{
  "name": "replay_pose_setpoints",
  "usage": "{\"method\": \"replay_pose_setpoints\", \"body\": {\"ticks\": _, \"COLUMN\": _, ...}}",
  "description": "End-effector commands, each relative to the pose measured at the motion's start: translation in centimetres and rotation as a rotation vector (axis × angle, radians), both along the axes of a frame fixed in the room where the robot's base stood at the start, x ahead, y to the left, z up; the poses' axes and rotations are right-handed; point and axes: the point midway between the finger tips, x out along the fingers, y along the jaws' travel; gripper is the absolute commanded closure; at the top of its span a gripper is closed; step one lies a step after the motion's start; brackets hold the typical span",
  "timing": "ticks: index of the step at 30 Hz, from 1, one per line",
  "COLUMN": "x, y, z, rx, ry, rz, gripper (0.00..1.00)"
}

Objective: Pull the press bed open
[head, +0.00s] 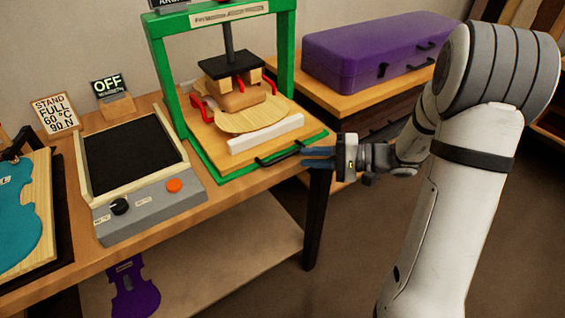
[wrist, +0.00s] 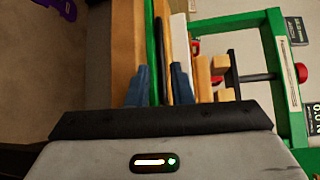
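The press bed (head: 213,143) is a wooden board in the green press frame (head: 165,75), with a violin plate (head: 252,121) and a white bar (head: 265,134) on it. A black bar handle (head: 280,153) runs along its front edge. My gripper (head: 318,157) has blue fingers and is near the handle's right end. In the wrist view, my gripper's fingers (wrist: 160,84) stand apart, open, with the dark handle (wrist: 166,55) and a green edge lined up between them. They do not appear closed on the handle; I cannot tell whether they touch it.
A hotplate (head: 140,165) with a knob and orange button sits left of the press. A purple case (head: 375,50) lies on a cabinet behind right. A teal violin shape (head: 18,205) is at far left. The floor in front of the bench (head: 335,250) is clear.

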Motion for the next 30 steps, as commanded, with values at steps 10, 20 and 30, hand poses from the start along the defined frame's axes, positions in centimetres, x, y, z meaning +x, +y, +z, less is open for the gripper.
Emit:
{"method": "replay_pose_setpoints", "body": {"ticks": 10, "x": 0.8, "y": 5.4, "z": -0.7, "rx": -0.003, "ry": 0.003, "rz": 0.007, "gripper": 0.80}}
{"method": "replay_pose_setpoints", "body": {"ticks": 20, "x": 1.1, "y": 6.7, "z": -0.9, "rx": -0.003, "ry": 0.003, "rz": 0.005, "gripper": 0.80}}
{"method": "replay_pose_setpoints", "body": {"ticks": 30, "x": 1.0, "y": 6.7, "z": -0.9, "rx": -0.004, "ry": 0.004, "rz": 0.005, "gripper": 0.99}}
